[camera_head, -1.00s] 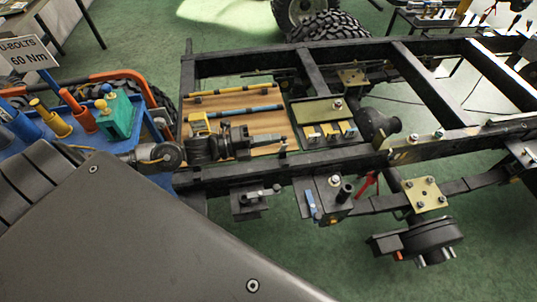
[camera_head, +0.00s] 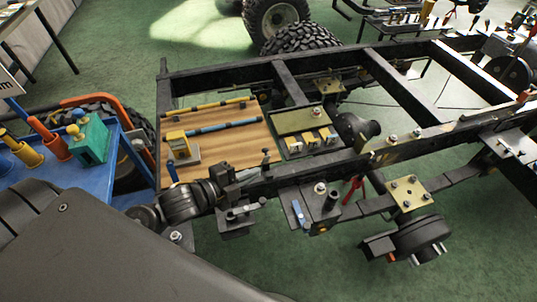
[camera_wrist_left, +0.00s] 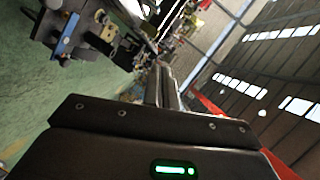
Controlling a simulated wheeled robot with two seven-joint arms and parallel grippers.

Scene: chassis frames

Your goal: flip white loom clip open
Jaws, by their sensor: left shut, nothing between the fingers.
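I cannot pick out the white loom clip for certain in either view. A yellow tube (camera_head: 197,104) and a blue tube with dark bands (camera_head: 223,127) lie on the wooden board (camera_head: 235,145) in the black chassis frame. My left gripper (camera_head: 228,173) is near the frame's near rail, just past the board's near edge, and hides part of the rail. In the left wrist view its fingers (camera_wrist_left: 166,86) point away from the camera, shut and empty. My right gripper is not in view.
A tray with several yellow blocks (camera_head: 305,140) sits right of the board. A bracket with a blue lever (camera_head: 299,213) hangs on the near rail (camera_head: 345,160). A blue cart (camera_head: 95,185) with a teal block (camera_head: 90,140) stands left. A yellow block (camera_head: 179,145) stands on the board.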

